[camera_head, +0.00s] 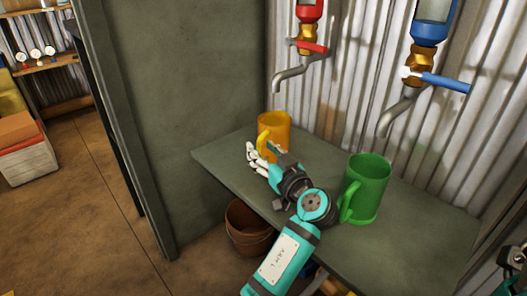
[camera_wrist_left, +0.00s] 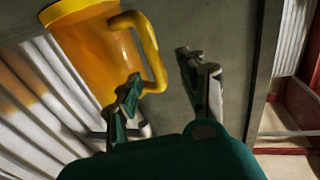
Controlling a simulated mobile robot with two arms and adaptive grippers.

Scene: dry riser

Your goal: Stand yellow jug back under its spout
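The yellow jug (camera_head: 274,131) stands upright near the far left end of the grey-green shelf (camera_head: 412,240). In the picture it is below the grey spout (camera_head: 291,80) of the red-handled tap; I cannot tell whether they line up in depth. My left gripper (camera_head: 258,154) is at the jug's handle side, fingers apart. In the left wrist view, the jug (camera_wrist_left: 88,50) and its handle (camera_wrist_left: 152,50) are just beyond the left gripper (camera_wrist_left: 163,72). One finger overlaps the handle's lower end; contact is unclear. A dark part at the lower right edge may be my right arm.
A green jug (camera_head: 369,186) stands on the shelf, close to my left arm, near the spout (camera_head: 396,112) of the blue-handled tap. A corrugated wall (camera_head: 352,90) is behind the shelf and a grey panel (camera_head: 180,90) to its left. A brown bucket (camera_head: 248,227) is below.

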